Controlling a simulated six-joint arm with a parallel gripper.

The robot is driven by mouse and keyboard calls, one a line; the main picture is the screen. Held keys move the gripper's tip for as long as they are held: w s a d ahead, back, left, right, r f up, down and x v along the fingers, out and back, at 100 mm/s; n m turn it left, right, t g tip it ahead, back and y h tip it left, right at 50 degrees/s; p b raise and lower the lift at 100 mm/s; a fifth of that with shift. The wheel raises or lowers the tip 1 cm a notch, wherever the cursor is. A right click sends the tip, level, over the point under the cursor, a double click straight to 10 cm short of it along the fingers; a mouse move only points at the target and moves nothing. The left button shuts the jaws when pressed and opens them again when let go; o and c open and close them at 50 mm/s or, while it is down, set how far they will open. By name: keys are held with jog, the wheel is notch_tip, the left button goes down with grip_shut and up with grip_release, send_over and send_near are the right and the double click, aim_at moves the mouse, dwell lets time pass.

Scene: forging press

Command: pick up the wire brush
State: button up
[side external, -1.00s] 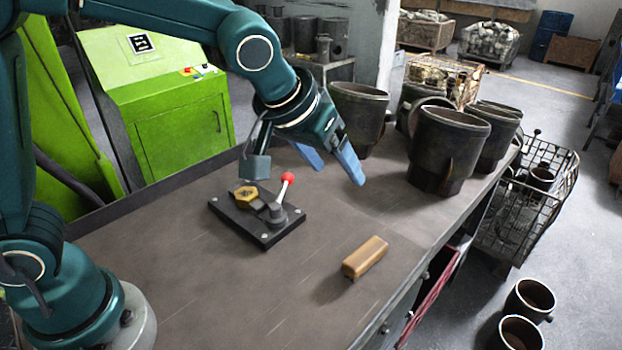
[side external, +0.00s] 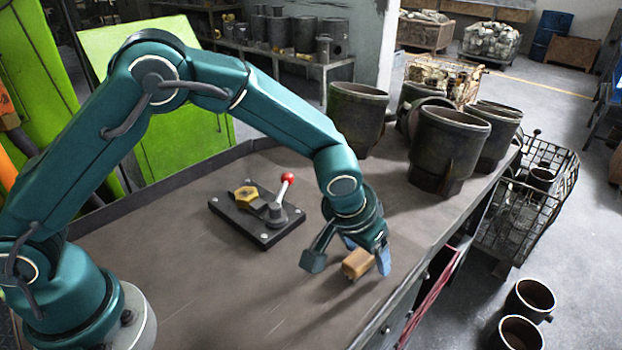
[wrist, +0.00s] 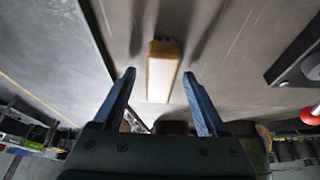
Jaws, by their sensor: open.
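The wire brush (side external: 357,264) shows as a tan wooden block lying on the workbench. In the wrist view the brush (wrist: 163,70) lies ahead, in line with the gap between the two blue fingers. My gripper (wrist: 160,82) is open there, with nothing held. I cannot tell how high the fingertips are above the bench.
A black clamp fixture (side external: 255,222) with a red-knobbed lever stands to the left on the bench. Dark metal pots (side external: 447,150) stand at the back right. The bench's front edge (side external: 400,290) is close to the brush. The bench's near left part is clear.

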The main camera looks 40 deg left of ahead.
jog(key=shift+f, duration=0.1)
grip_shut()
dwell(0.3)
notch_tip(320, 180, up, 5)
jog(key=shift+w+a+f, duration=0.1)
jog(key=shift+a+f, duration=0.05)
jog(key=shift+f, duration=0.05)
jog(key=s+a+r, duration=0.1)
jog(key=a+r, duration=0.5)
jog(key=a, duration=0.5)
jog(key=shift+a+r, duration=0.2)
jog(key=c, duration=0.6)
grip_release()
grip_shut()
